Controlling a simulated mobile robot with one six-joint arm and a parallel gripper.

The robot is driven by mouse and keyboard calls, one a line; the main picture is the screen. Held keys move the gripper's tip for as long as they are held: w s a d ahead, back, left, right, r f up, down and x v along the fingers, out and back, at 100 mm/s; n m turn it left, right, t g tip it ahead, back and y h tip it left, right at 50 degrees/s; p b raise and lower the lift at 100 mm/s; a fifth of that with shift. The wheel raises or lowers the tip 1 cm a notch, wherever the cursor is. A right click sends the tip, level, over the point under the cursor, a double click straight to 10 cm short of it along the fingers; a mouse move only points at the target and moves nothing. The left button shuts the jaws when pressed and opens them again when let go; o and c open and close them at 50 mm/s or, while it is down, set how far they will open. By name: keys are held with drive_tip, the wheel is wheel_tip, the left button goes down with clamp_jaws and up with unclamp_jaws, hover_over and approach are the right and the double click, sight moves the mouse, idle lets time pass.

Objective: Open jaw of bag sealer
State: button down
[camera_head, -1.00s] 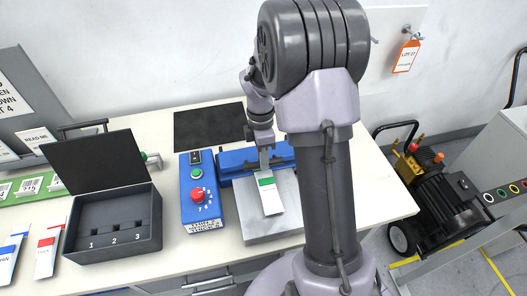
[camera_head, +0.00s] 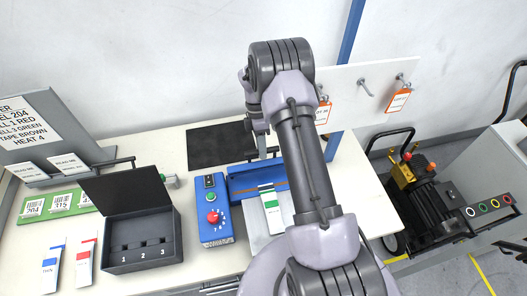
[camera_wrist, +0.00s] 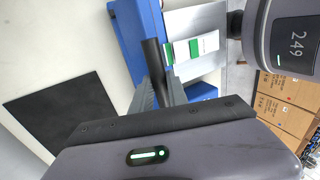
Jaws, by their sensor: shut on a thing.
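The bag sealer (camera_head: 243,182) is a blue bar-shaped unit at the back of a grey plate. Its upper jaw is tilted up, and a brown strip shows along its inside. A white bag with green bands (camera_head: 271,208) lies on the plate in front of the jaw; it also shows in the wrist view (camera_wrist: 208,43). My gripper (camera_head: 262,150) is behind the sealer at its top edge, partly hidden by my arm. In the wrist view my gripper (camera_wrist: 163,88) is shut on the sealer's dark handle (camera_wrist: 151,55), next to the blue body (camera_wrist: 143,35).
A blue control box (camera_head: 213,215) with a red knob and green button stands left of the sealer. An open black box (camera_head: 140,258) with numbered slots is further left. A black mat (camera_head: 218,146) lies behind. Red and blue bags (camera_head: 84,262) lie at the far left.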

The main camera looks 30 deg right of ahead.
drive_tip(key=w+d+f+b, duration=0.2)
drive_tip(key=w, duration=0.5)
drive_tip(key=shift+w+b, duration=0.15)
drive_tip(key=shift+b, duration=0.25)
drive_tip(key=shift+w+d, duration=0.1)
drive_tip(key=c, duration=1.5)
unclamp_jaws()
drive_tip(key=shift+w, duration=0.1)
drive_tip(key=shift+o, duration=1)
drive_tip(key=shift+w+d+f, duration=0.1)
drive_tip(key=shift+w+f, duration=0.15)
drive_tip(key=shift+w, duration=0.05)
drive_tip(key=shift+s, duration=0.15)
drive_tip(key=shift+r, duration=0.15)
